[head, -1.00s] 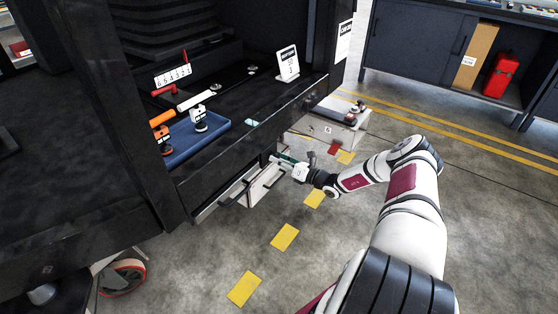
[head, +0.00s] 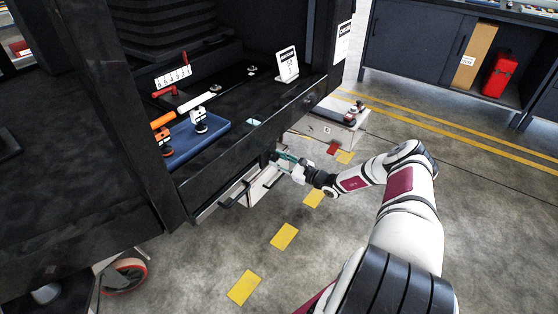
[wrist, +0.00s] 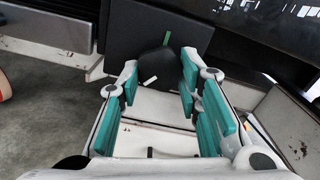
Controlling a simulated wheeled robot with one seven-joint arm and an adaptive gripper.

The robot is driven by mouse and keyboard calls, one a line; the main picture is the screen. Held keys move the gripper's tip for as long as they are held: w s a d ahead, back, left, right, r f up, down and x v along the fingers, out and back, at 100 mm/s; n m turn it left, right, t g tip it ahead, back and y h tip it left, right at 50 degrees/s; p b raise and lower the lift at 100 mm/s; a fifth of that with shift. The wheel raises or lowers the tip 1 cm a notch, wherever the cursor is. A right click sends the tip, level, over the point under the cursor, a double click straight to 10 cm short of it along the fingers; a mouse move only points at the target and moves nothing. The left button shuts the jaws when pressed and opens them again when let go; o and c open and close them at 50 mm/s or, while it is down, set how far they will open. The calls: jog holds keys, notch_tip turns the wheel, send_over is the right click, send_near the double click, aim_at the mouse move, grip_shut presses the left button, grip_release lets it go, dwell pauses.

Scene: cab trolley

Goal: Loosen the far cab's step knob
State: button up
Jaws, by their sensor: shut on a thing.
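The step knob (wrist: 154,64) is a dark, rounded knob in front of a dark square plate (wrist: 170,30) in the wrist view. It has a white mark low on its left, and a green mark shows on the plate above it. My gripper (wrist: 160,75) has its teal fingers on both sides of the knob and is shut on it. In the head view my gripper (head: 284,157) is low under the black cab's front edge (head: 250,135), beside a pale step (head: 264,187). The knob is mostly hidden there by the fingers.
A blue tray (head: 190,150) with orange and white tools lies on the cab floor above. A pale step box (head: 335,128) with small items stands behind my gripper. A dark bar handle (head: 232,196) sticks out at the left. The floor at right is open.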

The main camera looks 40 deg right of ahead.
jog(key=shift+n, duration=0.5)
jog(key=o, duration=1.1)
jog(key=shift+o, duration=0.2)
jog(key=v, duration=1.2)
